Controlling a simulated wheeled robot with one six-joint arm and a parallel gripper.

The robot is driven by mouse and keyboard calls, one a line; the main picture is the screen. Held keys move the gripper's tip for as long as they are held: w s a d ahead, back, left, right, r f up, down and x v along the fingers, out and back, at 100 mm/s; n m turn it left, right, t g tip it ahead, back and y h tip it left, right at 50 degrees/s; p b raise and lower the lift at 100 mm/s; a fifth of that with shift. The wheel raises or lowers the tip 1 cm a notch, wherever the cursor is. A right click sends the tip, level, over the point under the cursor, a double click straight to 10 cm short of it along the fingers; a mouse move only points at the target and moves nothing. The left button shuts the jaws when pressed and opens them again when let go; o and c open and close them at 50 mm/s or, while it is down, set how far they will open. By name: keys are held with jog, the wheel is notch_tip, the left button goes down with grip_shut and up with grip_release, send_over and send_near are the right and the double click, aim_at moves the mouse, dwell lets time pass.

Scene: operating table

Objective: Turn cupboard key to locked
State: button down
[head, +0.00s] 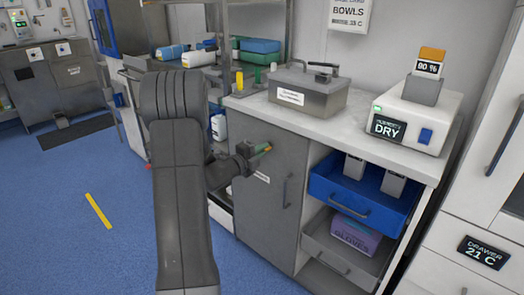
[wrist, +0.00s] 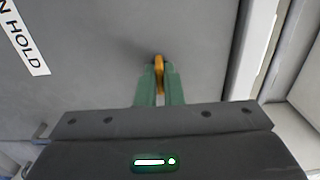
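The orange-yellow key (wrist: 159,75) stands out from the grey cupboard door (wrist: 100,60) in the wrist view, its bow seen nearly edge-on. My gripper (wrist: 159,84) has its two green fingers on either side of the key and looks shut on it. In the head view my gripper (head: 262,150) is at the upper part of the grey cupboard door (head: 262,200), with a small bit of the orange key (head: 268,149) showing at its fingertips. The keyhole and any lock marking are hidden or too small to read.
The door handle (head: 287,190) is to the right of and below my gripper. Above is the counter (head: 345,125) with a grey metal box (head: 308,95) and a white device (head: 415,115). An open blue drawer (head: 340,195) juts out at the right.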

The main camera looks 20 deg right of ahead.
jog(key=shift+n, duration=0.5)
jog(key=shift+n+p, duration=3.75)
jog(key=shift+n, duration=4.65)
jog(key=c, duration=1.6)
grip_release()
jog(key=shift+o, duration=0.2)
